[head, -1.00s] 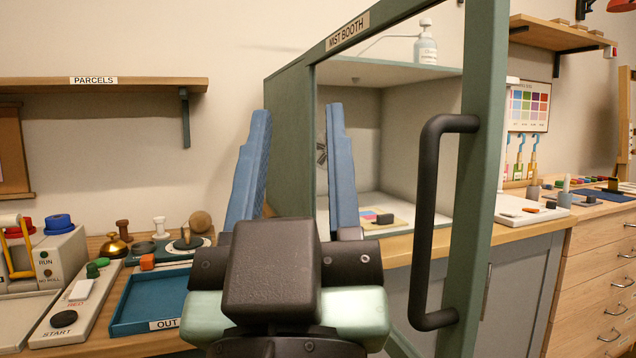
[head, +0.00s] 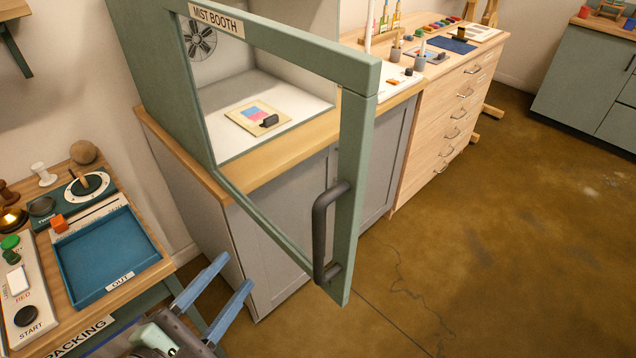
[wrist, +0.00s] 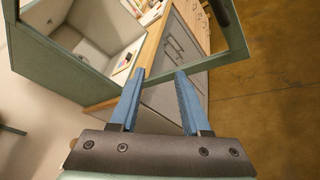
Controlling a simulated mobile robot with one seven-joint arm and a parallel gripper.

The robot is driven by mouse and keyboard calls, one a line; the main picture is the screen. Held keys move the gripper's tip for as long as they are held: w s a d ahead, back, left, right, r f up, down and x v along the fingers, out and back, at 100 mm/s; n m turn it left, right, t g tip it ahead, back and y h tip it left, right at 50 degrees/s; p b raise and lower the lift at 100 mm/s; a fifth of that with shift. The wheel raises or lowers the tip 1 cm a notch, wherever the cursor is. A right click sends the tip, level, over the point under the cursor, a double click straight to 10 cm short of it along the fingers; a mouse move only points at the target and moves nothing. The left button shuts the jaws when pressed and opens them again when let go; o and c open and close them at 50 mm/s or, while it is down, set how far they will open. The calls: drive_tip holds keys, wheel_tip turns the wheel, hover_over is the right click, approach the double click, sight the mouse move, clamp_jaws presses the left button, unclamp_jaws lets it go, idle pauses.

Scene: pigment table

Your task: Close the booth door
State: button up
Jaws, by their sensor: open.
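The mist booth (head: 165,75) stands on the counter with its green-framed door (head: 357,150) swung wide open toward me. The door's black bar handle (head: 320,232) is on the free edge of the frame. In the head view my gripper (head: 228,276) is low, left of the handle and apart from it, its blue fingers spread and empty. In the wrist view my gripper (wrist: 160,74) points toward the cabinet, and the door frame (wrist: 235,30) crosses above and right of the fingers. The lower part of the handle shows at the top right there.
A card with a dark clip (head: 257,116) lies inside the booth. A blue OUT tray (head: 107,257) and a start panel stand on the packing table at left. A drawer cabinet (head: 440,130) is beyond the door. The floor (head: 480,250) at right is clear.

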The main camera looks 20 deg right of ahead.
sight(316, 250)
drive_tip(key=s+r+n+g+h+p, duration=0.2)
drive_tip(key=s+r+n+h+p, duration=0.35)
drive_tip(key=s+p, duration=0.35)
drive_tip(key=shift+n+y, duration=0.25)
drive_tip(key=shift+y, duration=0.1)
drive_tip(key=x, duration=1.3)
drive_tip(key=shift+s+d+r, duration=0.1)
drive_tip(key=shift+s+d, duration=0.05)
drive_tip(key=shift+s, duration=0.2)
clamp_jaws()
